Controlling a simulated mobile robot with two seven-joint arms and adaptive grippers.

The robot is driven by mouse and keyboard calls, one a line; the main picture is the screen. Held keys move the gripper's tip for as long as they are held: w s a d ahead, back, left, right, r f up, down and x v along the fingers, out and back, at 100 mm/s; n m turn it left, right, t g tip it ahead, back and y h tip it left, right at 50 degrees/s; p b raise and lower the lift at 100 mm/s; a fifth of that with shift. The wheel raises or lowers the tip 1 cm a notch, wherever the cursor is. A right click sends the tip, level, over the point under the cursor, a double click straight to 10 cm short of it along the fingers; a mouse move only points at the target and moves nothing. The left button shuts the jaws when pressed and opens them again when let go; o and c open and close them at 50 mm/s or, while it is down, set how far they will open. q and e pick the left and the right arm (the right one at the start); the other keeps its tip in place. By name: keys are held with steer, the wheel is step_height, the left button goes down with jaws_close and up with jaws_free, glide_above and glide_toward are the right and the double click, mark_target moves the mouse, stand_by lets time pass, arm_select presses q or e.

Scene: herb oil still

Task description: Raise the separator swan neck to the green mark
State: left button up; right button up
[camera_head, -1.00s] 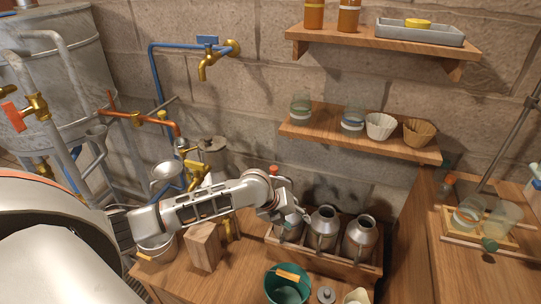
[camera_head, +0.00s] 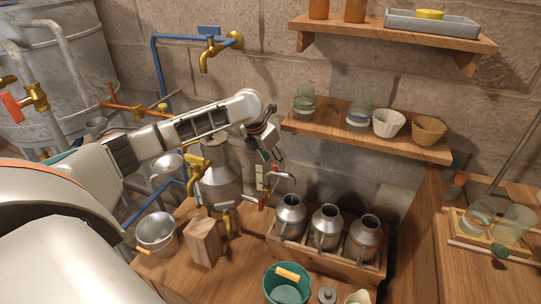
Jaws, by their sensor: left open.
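The separator is a grey metal can (camera_head: 222,182) standing on the wooden bench. Its swan neck (camera_head: 286,177) is a thin grey curved tube to the right of the can, with a red part near its lower end. A pale upright plate (camera_head: 260,176) stands just left of the swan neck. The green mark is too small to tell with certainty. My left gripper (camera_head: 274,157) is open, points down, and is just above the swan neck and plate. Whether it touches the neck I cannot tell. My right gripper is not in view.
Several metal cans (camera_head: 325,225) stand in a wooden rack (camera_head: 328,262) right of the separator. A wooden block (camera_head: 204,243), a steel bucket (camera_head: 156,232) and a green bucket (camera_head: 284,291) are on the bench. A shelf (camera_head: 390,143) with glasses juts from the wall at right.

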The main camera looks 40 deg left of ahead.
mark_target(275, 165)
arm_select(q)
steer(key=shift+x, duration=1.2)
steer(key=shift+w+f+b, duration=0.2)
steer(key=shift+f+b, duration=0.15)
steer(key=shift+f, duration=0.1)
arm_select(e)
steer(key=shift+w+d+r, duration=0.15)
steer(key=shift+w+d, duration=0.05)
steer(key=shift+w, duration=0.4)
arm_select(q)
jaws_close()
steer(key=shift+r, duration=0.1)
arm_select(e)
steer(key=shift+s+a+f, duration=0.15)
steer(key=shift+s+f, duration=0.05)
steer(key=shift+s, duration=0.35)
